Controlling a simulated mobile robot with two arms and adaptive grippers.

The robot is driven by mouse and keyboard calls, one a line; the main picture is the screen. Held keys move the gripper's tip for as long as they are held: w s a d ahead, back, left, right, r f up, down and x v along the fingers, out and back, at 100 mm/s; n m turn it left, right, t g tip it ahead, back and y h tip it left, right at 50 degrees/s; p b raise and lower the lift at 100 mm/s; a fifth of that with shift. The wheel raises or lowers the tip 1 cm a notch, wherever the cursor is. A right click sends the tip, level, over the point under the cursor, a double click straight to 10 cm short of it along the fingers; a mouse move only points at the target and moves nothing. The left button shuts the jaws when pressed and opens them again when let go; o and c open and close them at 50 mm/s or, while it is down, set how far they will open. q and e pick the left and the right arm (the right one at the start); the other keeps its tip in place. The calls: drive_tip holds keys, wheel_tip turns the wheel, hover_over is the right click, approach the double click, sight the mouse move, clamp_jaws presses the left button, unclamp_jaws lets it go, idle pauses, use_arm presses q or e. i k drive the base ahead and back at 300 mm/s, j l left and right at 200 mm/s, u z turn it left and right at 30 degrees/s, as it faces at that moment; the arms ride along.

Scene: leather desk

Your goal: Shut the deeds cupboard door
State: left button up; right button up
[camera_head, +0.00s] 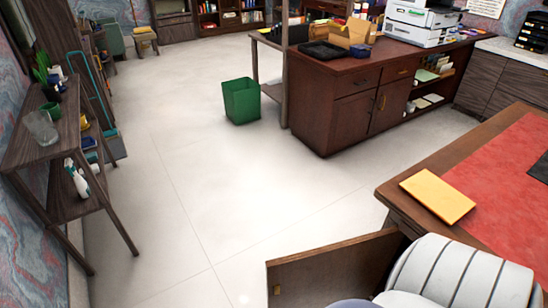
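A brown wooden door panel (335,272) stands open at the bottom of the head view. It sticks out to the left from the desk with the red leather top (490,185). A small brass-coloured fitting shows near the panel's free left edge. Its lower part runs out of the picture. A white ribbed rounded form covers the right end of the panel and the desk front beside it, so the hinge side and the cupboard's inside are hidden. Neither of my grippers shows in the view.
A yellow folder (437,196) lies on the desk's near left corner. The pale tiled floor (200,210) left of the door is clear. A green bin (241,101) stands by a dark wooden cabinet (345,110). A shelf rack (60,150) lines the left wall.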

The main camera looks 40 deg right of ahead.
sight(320, 277)
drive_tip(key=i+z, duration=0.15)
drive_tip(key=i, duration=0.35)
drive_tip(key=i+z, duration=0.15)
drive_tip(key=i, duration=0.35)
drive_tip(key=i+j+z, duration=0.15)
drive_tip(key=i, duration=0.3)
drive_tip(key=i+j+z, duration=0.15)
drive_tip(key=i, duration=0.35)
drive_tip(key=i+z, duration=0.25)
drive_tip(key=z, duration=0.15)
drive_tip(key=i+z, duration=0.25)
drive_tip(key=z, duration=0.15)
drive_tip(key=i+j+z, duration=0.15)
drive_tip(key=z, duration=0.25)
drive_tip(key=i+j+z, duration=0.2)
drive_tip(key=z, duration=2.35)
